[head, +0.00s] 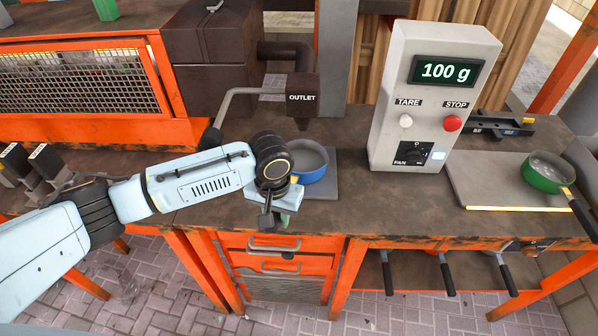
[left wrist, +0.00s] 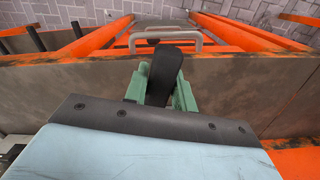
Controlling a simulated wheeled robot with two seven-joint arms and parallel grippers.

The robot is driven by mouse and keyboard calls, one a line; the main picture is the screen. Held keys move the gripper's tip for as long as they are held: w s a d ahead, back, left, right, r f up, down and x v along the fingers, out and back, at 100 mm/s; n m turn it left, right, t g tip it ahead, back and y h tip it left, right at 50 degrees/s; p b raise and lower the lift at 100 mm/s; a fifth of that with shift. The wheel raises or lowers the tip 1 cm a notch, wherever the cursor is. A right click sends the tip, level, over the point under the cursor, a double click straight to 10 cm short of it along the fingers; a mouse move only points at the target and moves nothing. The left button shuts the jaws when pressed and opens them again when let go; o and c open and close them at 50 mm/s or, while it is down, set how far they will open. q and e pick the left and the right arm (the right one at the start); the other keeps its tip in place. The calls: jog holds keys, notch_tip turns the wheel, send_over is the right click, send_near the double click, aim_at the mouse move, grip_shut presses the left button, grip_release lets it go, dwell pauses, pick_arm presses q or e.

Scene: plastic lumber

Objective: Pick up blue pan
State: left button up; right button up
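The blue pan (head: 312,167) sits on a thin grey plate (head: 329,184) on the bench, below the outlet. Its black handle (head: 266,220) points toward the bench's front edge. My left gripper (head: 284,216) is over the handle, partly hidden by its own wrist. In the left wrist view, the handle (left wrist: 164,72) lies between the green fingers (left wrist: 163,92), which look closed against it on both sides. The pan's bowl is outside that view. My right gripper is in neither view.
The scale box (head: 425,100) reads 100 g and stands right of the pan. A green pan (head: 547,173) is on a grey plate at the far right. The outlet (head: 302,96) hangs above the blue pan. Orange drawers (head: 285,262) are under the front edge.

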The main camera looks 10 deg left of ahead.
pick_arm(q)
grip_shut()
jog(key=shift+w, duration=0.1)
jog(key=shift+r, duration=0.15)
